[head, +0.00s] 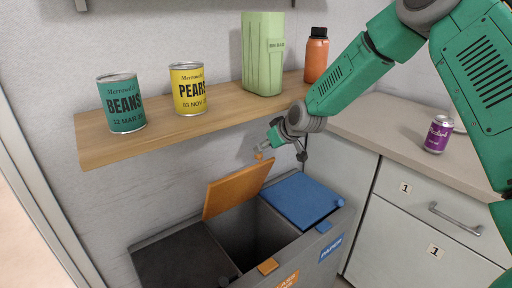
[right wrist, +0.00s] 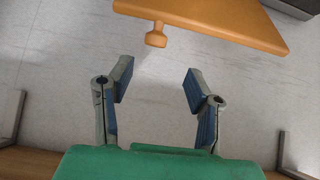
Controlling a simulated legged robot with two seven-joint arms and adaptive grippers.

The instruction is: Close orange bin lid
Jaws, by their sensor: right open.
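The orange bin lid (head: 237,189) is raised and tilted over the open middle compartment (head: 252,232) of the grey bin. Its small orange knob (head: 259,155) is at the raised edge. In the right wrist view the lid (right wrist: 215,18) is at the top, with its knob (right wrist: 156,37) pointing toward my gripper. My right gripper (head: 287,143) is just above and right of the knob in the head view. Its fingers (right wrist: 156,82) are open and empty, apart from the lid. My left gripper is not in view.
The blue lid (head: 304,199) and dark lid (head: 183,262) beside it lie shut. A wooden shelf (head: 160,134) above holds a beans can (head: 121,103), pears can (head: 188,90), green container (head: 263,55) and orange bottle (head: 316,56). A counter (head: 385,133) with a purple can (head: 438,134) stands right.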

